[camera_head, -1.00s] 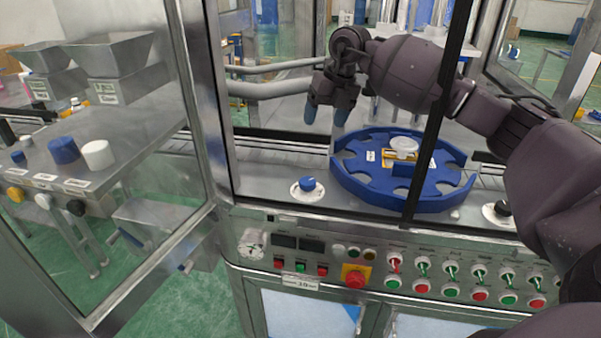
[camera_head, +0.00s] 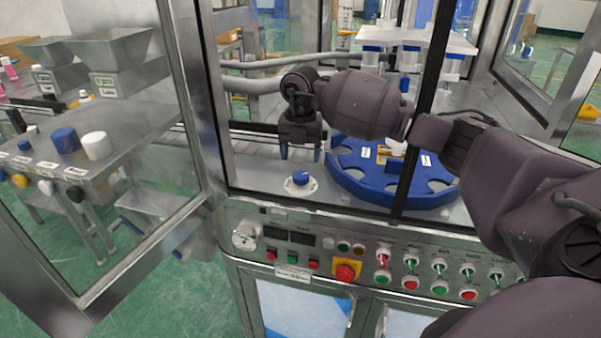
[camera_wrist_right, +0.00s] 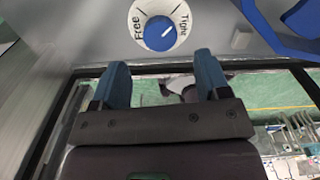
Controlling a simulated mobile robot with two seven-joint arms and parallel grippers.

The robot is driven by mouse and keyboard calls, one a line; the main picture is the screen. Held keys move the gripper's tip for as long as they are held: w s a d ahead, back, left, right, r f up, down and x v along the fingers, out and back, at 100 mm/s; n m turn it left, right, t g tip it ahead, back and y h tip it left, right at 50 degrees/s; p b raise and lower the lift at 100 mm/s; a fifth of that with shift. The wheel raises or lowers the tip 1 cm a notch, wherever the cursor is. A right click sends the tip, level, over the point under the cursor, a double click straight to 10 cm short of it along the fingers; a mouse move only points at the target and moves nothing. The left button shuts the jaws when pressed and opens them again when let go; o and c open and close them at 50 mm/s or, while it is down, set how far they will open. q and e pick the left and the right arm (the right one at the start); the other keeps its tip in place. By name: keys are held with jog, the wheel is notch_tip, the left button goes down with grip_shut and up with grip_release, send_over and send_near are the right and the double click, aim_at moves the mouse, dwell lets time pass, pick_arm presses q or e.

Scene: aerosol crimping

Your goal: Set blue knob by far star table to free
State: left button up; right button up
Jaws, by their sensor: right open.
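The blue knob (camera_head: 300,178) sits on a round white dial on the metal deck, just left of the blue star table (camera_head: 350,180). In the right wrist view the blue knob (camera_wrist_right: 159,33) shows whole at the top, between the words "Free" on the left and "Tight" on the right. Its white pointer mark leans up and right, to the Tight side. My right gripper (camera_head: 300,154) is open and empty, fingers pointing down, above and apart from the knob. In the wrist view my right gripper (camera_wrist_right: 161,66) has its two blue fingertips spread below the dial. My left gripper is out of view.
A metal frame post (camera_head: 420,115) stands in front of the star table, close to my right arm. The control panel with a red emergency button (camera_head: 345,272) and several switches lies below the deck. A glass door (camera_head: 120,150) stands at the left.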

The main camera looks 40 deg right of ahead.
aim_at(301, 175)
notch_tip(301, 175, down, 5)
jog(key=shift+f, duration=0.45)
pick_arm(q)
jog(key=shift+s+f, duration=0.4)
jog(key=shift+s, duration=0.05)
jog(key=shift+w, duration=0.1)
pick_arm(e)
jog(key=shift+c, duration=0.4)
jog(key=c, duration=0.8)
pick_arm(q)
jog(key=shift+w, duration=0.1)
pick_arm(e)
jog(key=shift+c, duration=0.2)
